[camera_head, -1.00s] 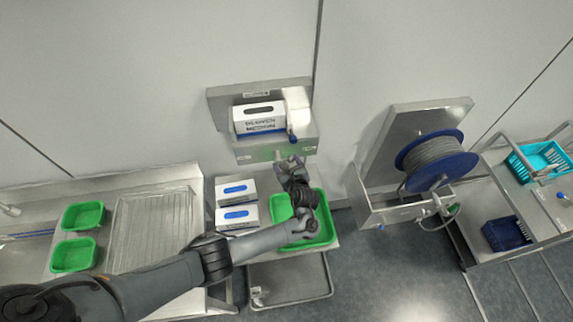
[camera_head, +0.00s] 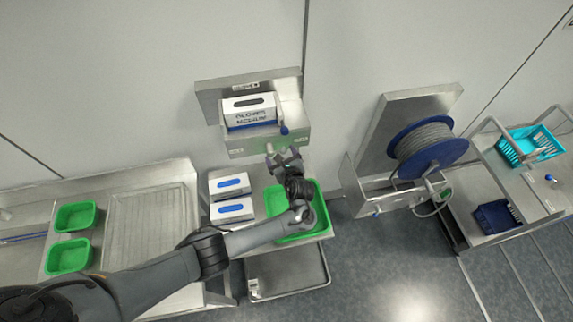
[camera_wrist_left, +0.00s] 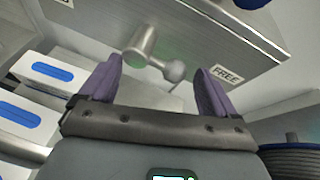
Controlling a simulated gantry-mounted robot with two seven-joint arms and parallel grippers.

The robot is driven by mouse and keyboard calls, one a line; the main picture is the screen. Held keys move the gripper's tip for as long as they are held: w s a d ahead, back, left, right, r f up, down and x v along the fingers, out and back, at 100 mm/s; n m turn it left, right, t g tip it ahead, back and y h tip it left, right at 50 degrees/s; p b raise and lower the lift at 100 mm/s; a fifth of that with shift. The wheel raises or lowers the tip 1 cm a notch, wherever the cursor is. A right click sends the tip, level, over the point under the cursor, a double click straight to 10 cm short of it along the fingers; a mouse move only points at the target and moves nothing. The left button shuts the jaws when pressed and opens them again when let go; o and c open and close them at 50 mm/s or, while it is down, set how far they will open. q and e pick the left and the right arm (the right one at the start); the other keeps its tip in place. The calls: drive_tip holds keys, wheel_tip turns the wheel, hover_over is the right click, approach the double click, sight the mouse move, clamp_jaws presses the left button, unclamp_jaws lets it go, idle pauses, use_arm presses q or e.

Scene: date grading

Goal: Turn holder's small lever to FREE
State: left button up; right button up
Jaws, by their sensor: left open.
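The steel holder (camera_head: 236,150) is on the wall and carries a white and blue glove box (camera_head: 249,112). Its small metal lever (camera_wrist_left: 152,57) has a round hub and a ball knob, and slants down and right in the left wrist view. A FREE label (camera_wrist_left: 227,76) is on the holder's face to the right of the knob. My left gripper (camera_wrist_left: 160,80) is open at the holder's front face, its purple fingers on either side of the knob. The right finger is closer to the knob; contact is unclear. The same gripper (camera_head: 277,160) shows in the head view. My right gripper is not seen.
A blue-knobbed lever (camera_head: 284,129) stands at the holder's right side. Below are two more boxes (camera_head: 231,208) and a green tray (camera_head: 321,207). A blue cable reel (camera_head: 428,153) is on the right, and two green bins (camera_head: 75,217) are on the left counter.

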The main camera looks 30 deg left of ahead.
use_arm(q)
drive_tip(key=v, duration=1)
idle(0.4)
